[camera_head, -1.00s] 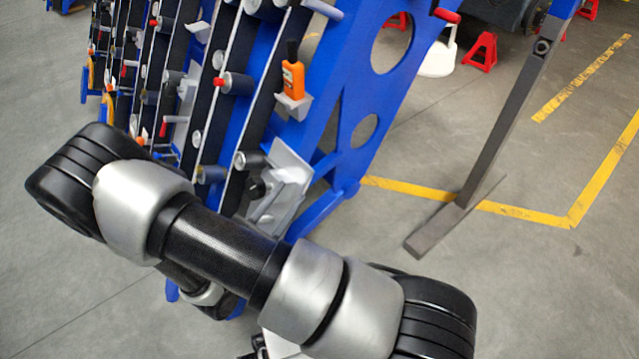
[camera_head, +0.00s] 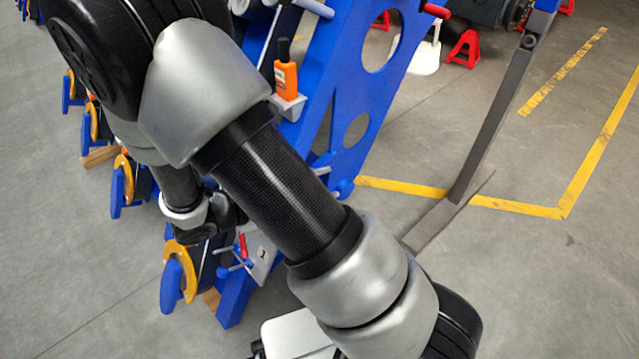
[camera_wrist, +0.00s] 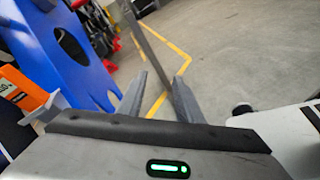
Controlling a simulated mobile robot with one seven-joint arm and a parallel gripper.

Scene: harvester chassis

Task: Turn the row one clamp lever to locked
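A pale plate marked 1 (camera_head: 263,258) is low on the blue frame in the head view, partly behind my arm. A small red lever-like part (camera_head: 243,246) stands beside it, with blue handles (camera_head: 236,268) close by. I cannot tell which part is the row one clamp lever or how it is set. In the wrist view my gripper (camera_wrist: 160,92) has its two grey fingers apart, with nothing between them but floor and a post beyond. The plate does not show there. My gripper's fingers are hidden in the head view.
Yellow rings on blue brackets (camera_head: 178,275) line the frame's foot. A grey post (camera_head: 490,125) stands right; floor between is open.

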